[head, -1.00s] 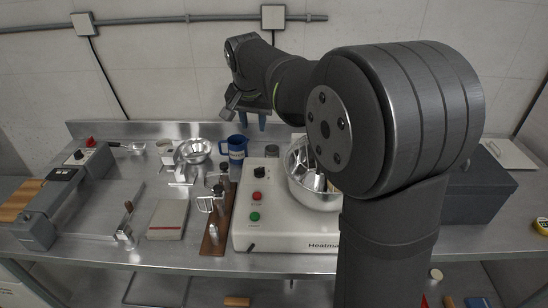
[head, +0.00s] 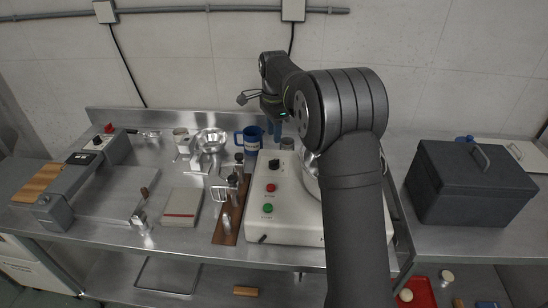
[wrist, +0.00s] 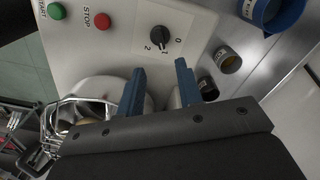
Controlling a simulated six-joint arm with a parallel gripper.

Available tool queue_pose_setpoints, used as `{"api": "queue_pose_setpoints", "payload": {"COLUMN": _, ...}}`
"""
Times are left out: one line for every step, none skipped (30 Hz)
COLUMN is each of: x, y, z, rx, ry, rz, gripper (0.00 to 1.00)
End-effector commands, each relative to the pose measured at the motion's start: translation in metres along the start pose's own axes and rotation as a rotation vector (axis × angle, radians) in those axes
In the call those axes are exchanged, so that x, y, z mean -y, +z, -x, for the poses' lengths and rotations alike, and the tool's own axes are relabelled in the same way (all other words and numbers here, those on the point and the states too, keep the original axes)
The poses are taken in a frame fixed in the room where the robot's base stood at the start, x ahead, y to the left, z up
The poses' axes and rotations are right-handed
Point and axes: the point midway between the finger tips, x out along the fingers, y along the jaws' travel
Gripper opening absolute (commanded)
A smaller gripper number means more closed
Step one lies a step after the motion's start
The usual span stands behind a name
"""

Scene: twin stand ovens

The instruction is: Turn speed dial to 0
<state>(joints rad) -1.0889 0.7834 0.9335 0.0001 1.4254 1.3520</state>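The black speed dial (head: 275,165) sits on the top panel of the white mixer base (head: 290,225), above a red button. In the wrist view the dial (wrist: 159,38) has the marks 0, 1 and 2 beside it. Its pointer looks turned toward 1. My gripper (wrist: 160,86) has two blue fingers spread apart with nothing between them. In the wrist view the dial lies beyond the fingertips, between their lines, apart from them. In the head view my gripper (head: 273,129) hangs above and behind the dial.
The red stop button (wrist: 103,21) and green start button (wrist: 56,11) are near the dial. A metal bowl (head: 312,175) on the mixer is partly hidden by my arm. A blue jug (head: 250,140) and small dark cups (wrist: 227,60) stand close by. A dark box (head: 470,185) is at right.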

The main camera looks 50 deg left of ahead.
Motion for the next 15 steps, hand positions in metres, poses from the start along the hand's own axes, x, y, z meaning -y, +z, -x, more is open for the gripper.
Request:
{"api": "queue_pose_setpoints", "payload": {"x": -0.001, "y": 0.0, "z": -0.013, "rx": 0.001, "ry": 0.003, "rz": 0.0, "gripper": 0.33}}
{"api": "queue_pose_setpoints", "payload": {"x": -0.001, "y": 0.0, "z": -0.019, "rx": 0.001, "ry": 0.004, "rz": 0.001, "gripper": 0.33}}
{"api": "queue_pose_setpoints", "payload": {"x": -0.001, "y": 0.0, "z": -0.028, "rx": 0.0, "ry": 0.003, "rz": 0.001, "gripper": 0.33}}
{"api": "queue_pose_setpoints", "payload": {"x": -0.001, "y": 0.0, "z": -0.035, "rx": 0.0, "ry": 0.003, "rz": 0.001, "gripper": 0.33}}
{"api": "queue_pose_setpoints", "payload": {"x": -0.001, "y": 0.0, "z": -0.041, "rx": 0.0, "ry": 0.003, "rz": 0.001, "gripper": 0.33}}
{"api": "queue_pose_setpoints", "payload": {"x": -0.001, "y": 0.0, "z": -0.05, "rx": 0.001, "ry": 0.004, "rz": 0.001, "gripper": 0.33}}
{"api": "queue_pose_setpoints", "payload": {"x": -0.001, "y": 0.0, "z": -0.056, "rx": 0.0, "ry": 0.003, "rz": 0.001, "gripper": 0.33}}
{"api": "queue_pose_setpoints", "payload": {"x": 0.0, "y": 0.0, "z": -0.062, "rx": 0.0, "ry": 0.002, "rz": 0.001, "gripper": 0.33}}
{"api": "queue_pose_setpoints", "payload": {"x": -0.001, "y": 0.0, "z": -0.069, "rx": 0.0, "ry": 0.002, "rz": 0.001, "gripper": 0.33}}
{"api": "queue_pose_setpoints", "payload": {"x": -0.001, "y": 0.0, "z": -0.074, "rx": 0.0, "ry": 0.002, "rz": 0.001, "gripper": 0.33}}
{"api": "queue_pose_setpoints", "payload": {"x": -0.001, "y": 0.0, "z": -0.079, "rx": 0.0, "ry": 0.002, "rz": 0.001, "gripper": 0.33}}
{"api": "queue_pose_setpoints", "payload": {"x": 0.0, "y": 0.0, "z": -0.085, "rx": 0.0, "ry": 0.002, "rz": 0.001, "gripper": 0.33}}
{"api": "queue_pose_setpoints", "payload": {"x": 0.0, "y": 0.0, "z": -0.089, "rx": 0.0, "ry": 0.001, "rz": 0.001, "gripper": 0.33}}
{"api": "queue_pose_setpoints", "payload": {"x": 0.0, "y": 0.0, "z": -0.092, "rx": 0.0, "ry": 0.001, "rz": 0.001, "gripper": 0.33}}
{"api": "queue_pose_setpoints", "payload": {"x": 0.0, "y": 0.0, "z": -0.096, "rx": 0.0, "ry": 0.001, "rz": 0.001, "gripper": 0.33}}
